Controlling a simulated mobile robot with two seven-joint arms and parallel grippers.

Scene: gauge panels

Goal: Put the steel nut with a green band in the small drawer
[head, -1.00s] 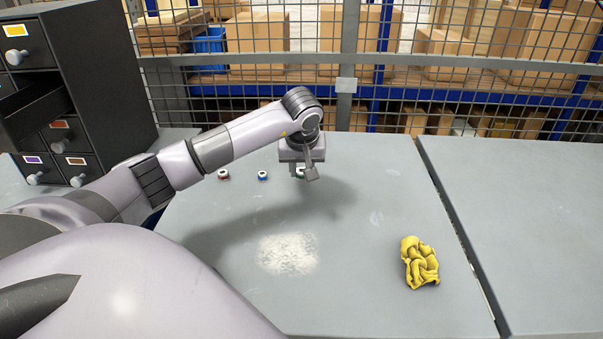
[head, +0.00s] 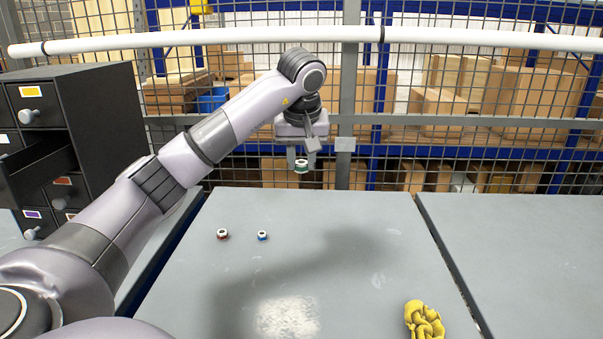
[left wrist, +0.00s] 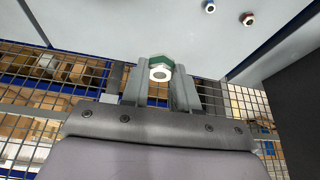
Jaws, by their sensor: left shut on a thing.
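The steel nut with a green band (head: 301,166) is between the fingers of my left gripper (head: 302,158), held well above the table. The left wrist view shows the nut (left wrist: 160,68) between the fingertips of the shut gripper (left wrist: 158,80), with its green band on the far side. The small drawer cabinet (head: 110,105) is black and stands at the left. One of its drawers (head: 40,165) is pulled open; its inside is mostly hidden from this angle. My right gripper is not in view.
A nut with a red band (head: 222,234) and a nut with a blue band (head: 262,236) stand on the grey table (head: 350,230). A wire mesh fence (head: 440,100) runs behind the table.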

